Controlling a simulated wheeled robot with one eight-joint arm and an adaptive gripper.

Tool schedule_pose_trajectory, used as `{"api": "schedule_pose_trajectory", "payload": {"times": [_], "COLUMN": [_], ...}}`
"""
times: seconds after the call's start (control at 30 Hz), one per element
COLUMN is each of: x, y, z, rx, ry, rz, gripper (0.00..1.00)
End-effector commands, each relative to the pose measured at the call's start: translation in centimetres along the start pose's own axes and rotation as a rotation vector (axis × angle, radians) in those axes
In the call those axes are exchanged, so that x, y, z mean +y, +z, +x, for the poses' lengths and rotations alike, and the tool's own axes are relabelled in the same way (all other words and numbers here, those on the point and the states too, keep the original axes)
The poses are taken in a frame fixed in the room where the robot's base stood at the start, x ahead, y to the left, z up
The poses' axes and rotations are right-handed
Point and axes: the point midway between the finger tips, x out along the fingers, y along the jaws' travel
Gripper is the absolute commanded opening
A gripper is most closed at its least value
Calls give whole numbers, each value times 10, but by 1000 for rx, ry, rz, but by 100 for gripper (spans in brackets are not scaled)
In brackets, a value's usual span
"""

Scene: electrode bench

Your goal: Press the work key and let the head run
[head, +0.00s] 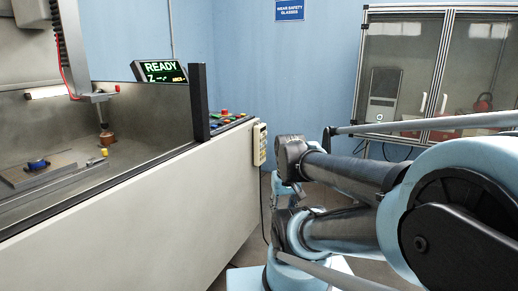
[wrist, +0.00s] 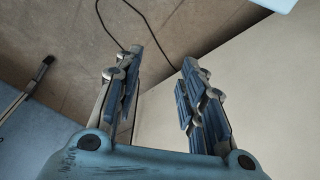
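The control panel (head: 229,122) is on top of the machine's right end, with several small coloured keys and a red knob (head: 224,113). I cannot tell which is the work key. The display (head: 159,71) reads READY in green, with a Z line below it. The machine head (head: 73,45) hangs at the left above the work tank. My gripper (wrist: 163,58) shows in the wrist view with its two fingers apart and nothing between them. It points at the floor and a pale panel. In the head view my arm is right of the machine, clear of the panel.
A hand pendant (head: 259,144) with a cord hangs on the machine's right end. A blue clamp (head: 38,164) lies on a plate in the tank. A glazed cabinet (head: 437,75) stands at the back right. Floor shows between machine and arm.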

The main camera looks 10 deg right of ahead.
Motion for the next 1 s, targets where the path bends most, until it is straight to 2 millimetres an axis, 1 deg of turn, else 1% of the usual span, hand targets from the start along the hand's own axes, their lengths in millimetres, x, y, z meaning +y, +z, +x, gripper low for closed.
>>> {"api": "schedule_pose_trajectory", "payload": {"times": [0.17,0.2,0.27,0.3,0.33,0.37,1.0], "x": [0,0,0,0,0,0,0], "y": [1,1,1,1,1,1,2], "z": [0,0,0,0,0,0,0], "rx": [0,0,0,0,0,0,0], "ry": [0,0,0,0,0,0,0], "rz": [0,0,-1,-1,-1,-1,-1], "gripper": [37,33,19,10,3,0,0]}}
